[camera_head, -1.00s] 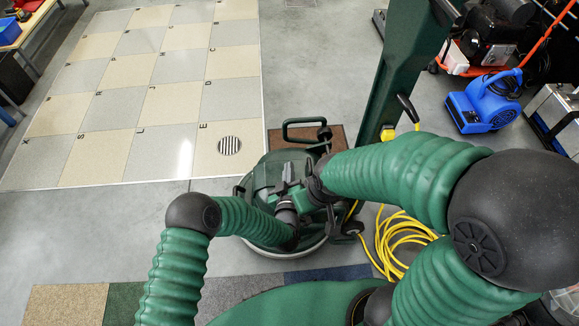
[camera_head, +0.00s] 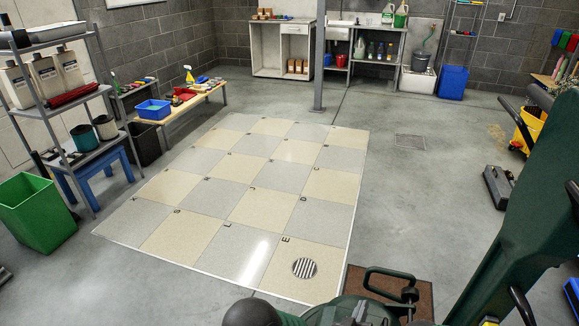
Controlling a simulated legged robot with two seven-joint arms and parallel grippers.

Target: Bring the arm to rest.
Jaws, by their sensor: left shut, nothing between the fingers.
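The task names an arm but no object. My left arm's black joint (camera_head: 252,313) shows at the bottom edge. My left gripper (camera_head: 360,310) is a small grey shape there, shut and empty, over the green floor machine (camera_head: 350,302). Most of both arms is cut off below the picture. A dark part at the bottom edge near the machine may be my right wrist. The right gripper's fingers cannot be made out.
The machine's green column (camera_head: 525,215) rises at right. A shelf rack (camera_head: 75,115), green bin (camera_head: 38,210) and low bench (camera_head: 180,112) stand left. Grey floor between is clear.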

